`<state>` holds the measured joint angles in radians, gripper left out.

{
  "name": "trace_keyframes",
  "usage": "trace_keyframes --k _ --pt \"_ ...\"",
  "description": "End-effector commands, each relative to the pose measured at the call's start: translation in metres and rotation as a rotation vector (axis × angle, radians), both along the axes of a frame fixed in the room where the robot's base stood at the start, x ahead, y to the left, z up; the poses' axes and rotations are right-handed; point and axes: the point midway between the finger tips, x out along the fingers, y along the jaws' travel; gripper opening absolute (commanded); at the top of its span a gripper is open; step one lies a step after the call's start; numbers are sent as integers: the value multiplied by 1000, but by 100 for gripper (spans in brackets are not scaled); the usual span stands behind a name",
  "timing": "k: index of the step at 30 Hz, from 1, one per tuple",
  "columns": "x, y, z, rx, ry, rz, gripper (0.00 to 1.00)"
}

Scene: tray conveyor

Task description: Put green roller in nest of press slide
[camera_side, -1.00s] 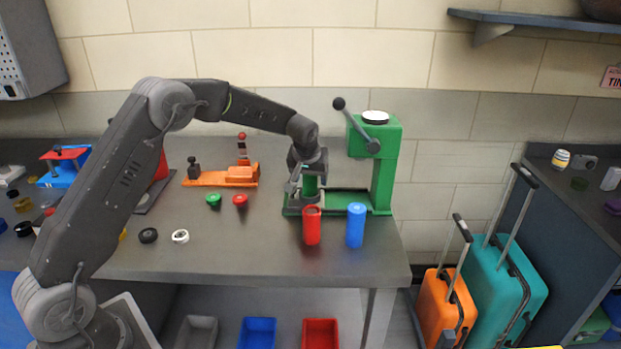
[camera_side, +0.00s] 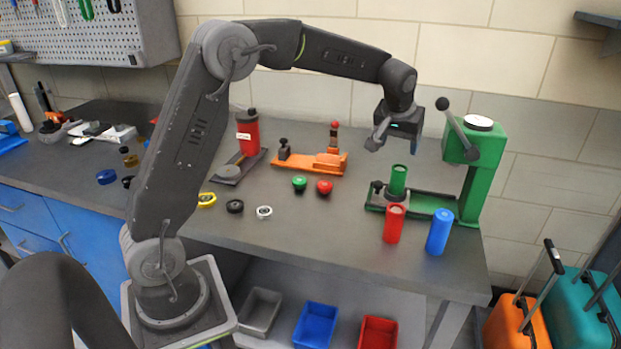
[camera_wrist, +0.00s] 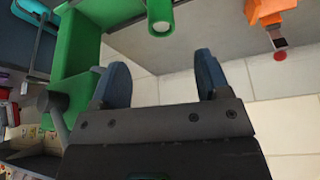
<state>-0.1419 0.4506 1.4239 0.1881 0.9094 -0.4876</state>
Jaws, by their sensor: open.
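The green roller (camera_side: 398,179) stands upright at the left end of the green press (camera_side: 484,170), on or in the dark slide (camera_side: 377,196); whether it is fully seated in the nest I cannot tell. It also shows in the wrist view (camera_wrist: 160,17), at the top edge and cut off by the frame. My gripper (camera_side: 374,142) is raised above and slightly left of the roller, apart from it. In the wrist view its two blue-grey fingers (camera_wrist: 163,85) are spread with nothing between them.
A red roller (camera_side: 394,223) and a blue roller (camera_side: 439,232) stand in front of the press. The press lever (camera_side: 458,128) sticks out near my gripper. An orange fixture (camera_side: 312,162), green and red knobs (camera_side: 312,185) and several rings (camera_side: 235,206) lie to the left.

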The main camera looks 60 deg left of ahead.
Motion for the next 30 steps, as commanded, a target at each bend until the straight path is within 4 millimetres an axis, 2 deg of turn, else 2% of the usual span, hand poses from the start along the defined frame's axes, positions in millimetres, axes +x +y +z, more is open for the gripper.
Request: trace_keyframes --k 3,5,9,13,18,21,24,30 --pt "-39 -18 32 2 -17 -66 69" --pt "-65 -30 47 2 -23 -109 69" --pt "-132 -53 69 6 -38 -215 69" --pt "-196 -72 75 11 -54 -313 69" --pt "-270 -90 62 19 -76 -432 69" --pt "-301 -96 50 24 -86 -484 69" --pt "-320 -100 40 27 -92 -519 69" --pt "-332 -103 32 28 -95 -543 69"
